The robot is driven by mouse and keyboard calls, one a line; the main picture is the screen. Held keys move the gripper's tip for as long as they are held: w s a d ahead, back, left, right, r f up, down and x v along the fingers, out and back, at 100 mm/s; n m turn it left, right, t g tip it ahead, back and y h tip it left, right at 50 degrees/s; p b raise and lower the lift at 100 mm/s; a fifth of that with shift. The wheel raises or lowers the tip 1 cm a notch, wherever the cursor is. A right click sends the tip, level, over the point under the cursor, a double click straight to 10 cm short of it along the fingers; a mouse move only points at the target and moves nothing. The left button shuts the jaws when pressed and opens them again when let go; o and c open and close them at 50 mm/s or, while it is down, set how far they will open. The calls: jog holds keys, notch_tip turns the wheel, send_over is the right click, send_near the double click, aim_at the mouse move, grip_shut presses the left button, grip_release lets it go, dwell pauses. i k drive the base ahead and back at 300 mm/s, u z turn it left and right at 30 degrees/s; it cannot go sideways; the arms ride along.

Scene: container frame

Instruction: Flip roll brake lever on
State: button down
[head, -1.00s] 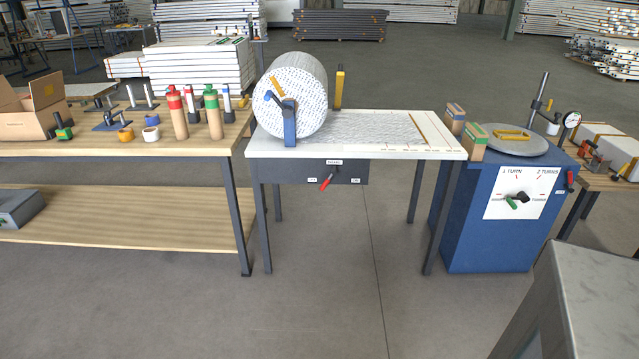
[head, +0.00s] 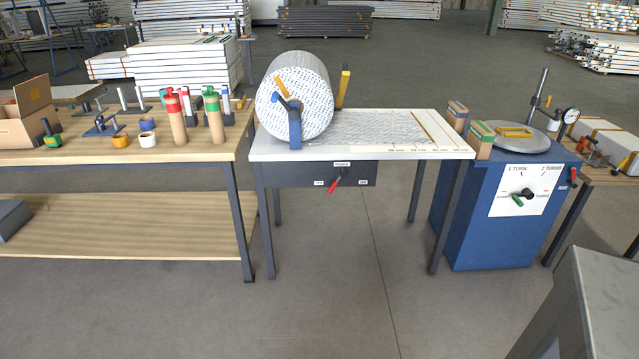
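The roll brake lever (head: 334,185) has a red handle on a dark pivot. It sits on the grey panel (head: 358,177) under the front of the white-topped table. The handle points down and left, toward the small label at the panel's left. Another small label is above the pivot and one is at the right; their text is too small to read surely. The large speckled roll (head: 292,100) stands on the left of the table in a blue bracket (head: 295,128). My gripper is not in view.
A wooden bench (head: 200,152) with tools stands to the left. A blue cabinet (head: 465,215) with a dial panel and another red-handled lever (head: 573,176) stands to the right. A grey surface (head: 610,300) fills the lower right corner. The floor before the table is clear.

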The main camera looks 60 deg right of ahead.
aim_at(342, 173)
jog(key=z, duration=0.45)
jog(key=i, duration=1.15)
jog(key=u, duration=0.1)
